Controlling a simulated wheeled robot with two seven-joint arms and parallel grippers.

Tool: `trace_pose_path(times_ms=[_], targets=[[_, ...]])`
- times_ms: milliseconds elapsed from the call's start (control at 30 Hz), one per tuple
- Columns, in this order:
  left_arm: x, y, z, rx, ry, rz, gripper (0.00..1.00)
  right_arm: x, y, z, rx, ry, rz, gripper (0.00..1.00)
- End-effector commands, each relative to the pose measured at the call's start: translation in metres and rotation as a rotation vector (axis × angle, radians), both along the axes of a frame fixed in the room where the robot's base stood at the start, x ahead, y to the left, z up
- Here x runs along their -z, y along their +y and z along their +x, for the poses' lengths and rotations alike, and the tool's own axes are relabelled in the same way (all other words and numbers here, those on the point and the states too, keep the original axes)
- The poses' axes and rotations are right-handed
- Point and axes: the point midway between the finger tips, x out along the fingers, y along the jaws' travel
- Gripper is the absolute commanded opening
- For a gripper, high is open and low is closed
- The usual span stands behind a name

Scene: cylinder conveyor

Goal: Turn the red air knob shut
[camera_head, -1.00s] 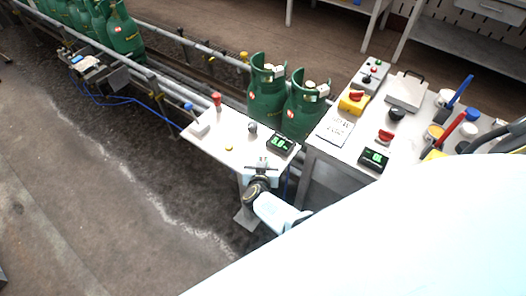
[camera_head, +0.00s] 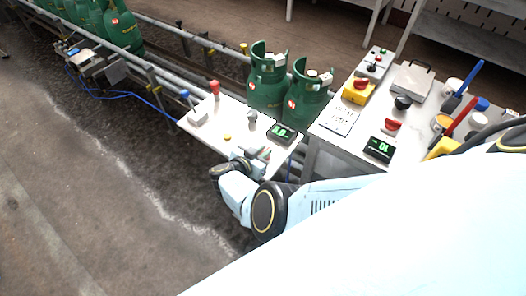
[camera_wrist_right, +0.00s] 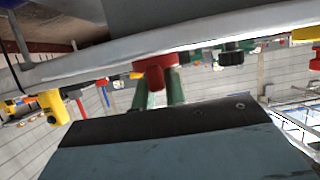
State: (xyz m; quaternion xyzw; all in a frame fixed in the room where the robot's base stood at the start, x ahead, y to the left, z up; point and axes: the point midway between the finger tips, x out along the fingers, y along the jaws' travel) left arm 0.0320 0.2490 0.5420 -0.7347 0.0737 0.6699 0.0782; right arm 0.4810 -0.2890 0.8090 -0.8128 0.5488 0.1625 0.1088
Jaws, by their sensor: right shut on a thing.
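My right gripper (camera_head: 255,158) is at the front edge of the small white table, its arm reaching in from the right. In the right wrist view, a red knob (camera_wrist_right: 157,72) shows at the middle, behind the dark edge of a gripper part (camera_wrist_right: 170,120). I take it as the red air knob, with the right gripper shut on it. The contact is hidden in both views, and I cannot tell how far the knob is turned. The wrist view looks upside down. My left gripper is not in view.
The small white table (camera_head: 205,130) carries a red-topped post (camera_head: 214,88), a yellow button (camera_head: 227,137) and a black display (camera_head: 281,133). Two green cylinders (camera_head: 267,85) (camera_head: 305,100) stand close behind it. A crowded bench (camera_head: 345,145) is on the right. The floor at left is clear.

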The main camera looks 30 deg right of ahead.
Motion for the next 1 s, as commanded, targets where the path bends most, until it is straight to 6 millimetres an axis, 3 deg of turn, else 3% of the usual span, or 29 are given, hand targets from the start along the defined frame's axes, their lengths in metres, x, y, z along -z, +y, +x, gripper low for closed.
trace_pose_path(times_ms=[333, 367, 533, 1000], targets=[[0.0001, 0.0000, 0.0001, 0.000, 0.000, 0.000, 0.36, -0.0016, -0.0018, 0.0003, 0.009, -0.005, -0.001, 0.00], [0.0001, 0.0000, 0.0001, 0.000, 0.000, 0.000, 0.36, -0.0016, -0.0019, 0.0003, 0.009, -0.005, -0.001, 0.14], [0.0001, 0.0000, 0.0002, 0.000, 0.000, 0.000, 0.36, -0.0013, -0.0017, 0.0001, 0.009, -0.004, -0.002, 0.35], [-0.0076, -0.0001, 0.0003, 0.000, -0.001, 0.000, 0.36, -0.0083, -0.0008, -0.0001, 0.006, -0.002, 0.000, 0.35]])
